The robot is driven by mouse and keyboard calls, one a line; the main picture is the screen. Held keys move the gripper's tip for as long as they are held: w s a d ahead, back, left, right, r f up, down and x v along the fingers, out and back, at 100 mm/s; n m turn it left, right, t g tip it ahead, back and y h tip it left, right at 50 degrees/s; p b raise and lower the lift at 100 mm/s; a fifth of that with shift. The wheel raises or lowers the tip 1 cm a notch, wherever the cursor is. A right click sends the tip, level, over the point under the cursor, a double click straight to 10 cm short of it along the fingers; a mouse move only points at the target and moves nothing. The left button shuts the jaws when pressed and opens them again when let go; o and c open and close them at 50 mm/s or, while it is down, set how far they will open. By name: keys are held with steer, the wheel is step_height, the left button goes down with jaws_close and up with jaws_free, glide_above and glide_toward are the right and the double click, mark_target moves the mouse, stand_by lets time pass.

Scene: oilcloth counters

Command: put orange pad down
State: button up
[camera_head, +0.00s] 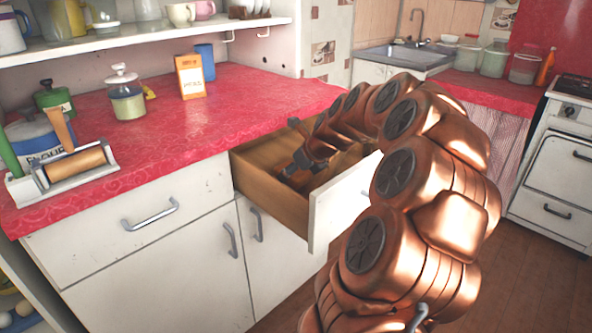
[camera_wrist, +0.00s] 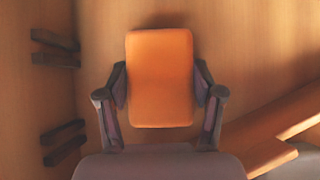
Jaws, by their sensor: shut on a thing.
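The orange pad (camera_wrist: 160,90) is a rounded rectangular block in the wrist view, between the two dark fingers of my gripper (camera_wrist: 160,84). The fingers press on its left and right sides. A bare wooden surface lies behind it, with a soft shadow at its top edge. I cannot tell whether the pad touches that surface. In the head view my gripper (camera_head: 302,163) reaches down into the open wooden drawer (camera_head: 265,196). The pad is hidden there.
Dark bars (camera_wrist: 55,50) show at the wrist view's left, and a wooden piece (camera_wrist: 272,150) at its lower right. The red counter (camera_head: 225,115) holds an orange box (camera_head: 190,77), a lidded jar (camera_head: 126,95) and a rolling pin (camera_head: 76,165). The drawer's white front (camera_head: 335,205) stands pulled out.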

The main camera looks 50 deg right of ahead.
steer(key=shift+w+d, duration=0.45)
steer(key=shift+d, duration=0.3)
steer(key=shift+w+d, duration=0.45)
steer(key=shift+d, duration=0.3)
steer(key=shift+f+b, duration=0.4)
steer(key=shift+f, duration=0.2)
steer(key=shift+f, duration=0.15)
steer(key=o, duration=1)
steer(key=p+v, duration=0.1)
steer(key=v, duration=1.1)
steer(key=shift+s, duration=0.1)
